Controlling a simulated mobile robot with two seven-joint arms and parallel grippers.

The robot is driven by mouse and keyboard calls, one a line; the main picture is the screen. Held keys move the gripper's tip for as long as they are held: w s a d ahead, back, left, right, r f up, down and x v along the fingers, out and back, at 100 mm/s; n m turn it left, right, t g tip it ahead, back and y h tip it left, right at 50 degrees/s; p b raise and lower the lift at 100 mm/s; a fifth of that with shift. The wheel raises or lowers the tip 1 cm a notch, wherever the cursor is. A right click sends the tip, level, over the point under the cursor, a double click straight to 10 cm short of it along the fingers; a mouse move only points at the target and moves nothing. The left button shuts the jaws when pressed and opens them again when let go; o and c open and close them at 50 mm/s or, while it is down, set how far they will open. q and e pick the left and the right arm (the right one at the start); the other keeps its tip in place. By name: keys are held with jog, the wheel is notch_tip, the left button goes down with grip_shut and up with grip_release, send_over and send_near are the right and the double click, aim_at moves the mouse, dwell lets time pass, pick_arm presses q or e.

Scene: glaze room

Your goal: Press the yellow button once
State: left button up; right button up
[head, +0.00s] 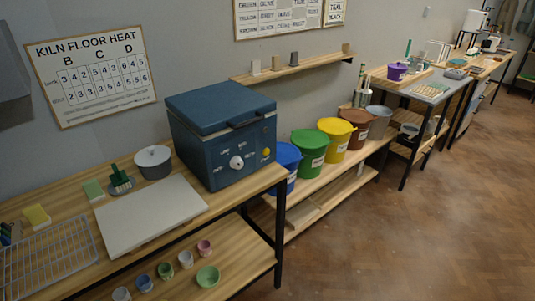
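The yellow button (267,153) is a small round spot on the front face of the blue kiln box (222,127), toward its right edge. A white round dial (236,162) is to the left of it on the same face, with small light markings around it. The kiln stands on the right end of the wooden workbench, with its lid down. Neither of my grippers is in the head view. I cannot tell whether the button is pressed in.
Small cups and a green bowl (208,276) are on the lower shelf. Coloured buckets (310,150) stand right of the kiln. The floor (400,240) in front is clear.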

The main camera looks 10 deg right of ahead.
grip_shut()
dwell(0.3)
dwell(1.1)
